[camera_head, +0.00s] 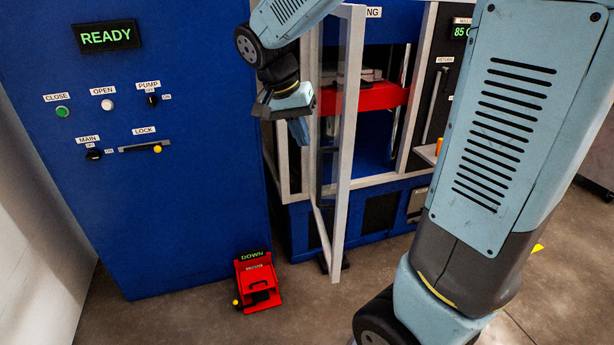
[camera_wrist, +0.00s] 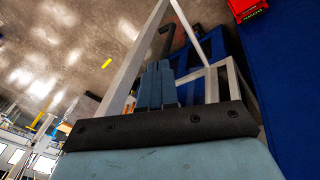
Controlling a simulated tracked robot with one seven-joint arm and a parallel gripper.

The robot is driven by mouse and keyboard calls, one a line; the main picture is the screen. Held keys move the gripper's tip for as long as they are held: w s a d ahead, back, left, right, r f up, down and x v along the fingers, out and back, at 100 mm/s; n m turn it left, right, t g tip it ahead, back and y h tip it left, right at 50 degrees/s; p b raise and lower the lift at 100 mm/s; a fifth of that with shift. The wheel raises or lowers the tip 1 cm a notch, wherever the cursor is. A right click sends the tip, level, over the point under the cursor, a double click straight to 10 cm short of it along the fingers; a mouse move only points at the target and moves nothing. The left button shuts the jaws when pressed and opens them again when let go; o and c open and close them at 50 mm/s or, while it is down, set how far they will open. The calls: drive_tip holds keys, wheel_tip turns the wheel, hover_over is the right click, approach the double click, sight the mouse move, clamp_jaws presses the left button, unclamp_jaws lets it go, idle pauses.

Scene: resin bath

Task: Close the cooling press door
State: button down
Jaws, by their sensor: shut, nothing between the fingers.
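The cooling press door (camera_head: 348,150) is a tall clear panel in a pale metal frame. In the head view it stands open, swung outward and seen nearly edge-on. The cooling press opening to its right shows a red platen (camera_head: 384,97). My gripper (camera_head: 301,140) is shut and empty, fingers pointing down, just left of the door's outer edge. In the wrist view the shut fingers of my gripper (camera_wrist: 155,68) lie between pale bars of the door frame (camera_wrist: 138,58). I cannot tell whether they touch the door.
A blue cabinet (camera_head: 185,210) with a READY display, buttons and switches fills the left. A red foot pedal (camera_head: 258,283) marked DOWN sits on the floor before it. A control panel (camera_head: 447,75) stands right of the press opening. Grey floor (camera_head: 200,322) in front is clear.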

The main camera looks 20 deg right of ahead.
drive_tip(key=w+a+f+m+g+h, duration=0.1)
drive_tip(key=w+a+f+m+h, duration=0.2)
drive_tip(key=w+a+f, duration=0.4)
drive_tip(key=s+d+f, duration=0.2)
drive_tip(key=d+f, duration=0.5)
drive_tip(key=d, duration=0.2)
drive_tip(key=shift+d+f+h, duration=0.3)
drive_tip(key=shift+d+f, duration=0.05)
drive_tip(key=shift+f, duration=0.05)
drive_tip(key=shift+d, duration=0.15)
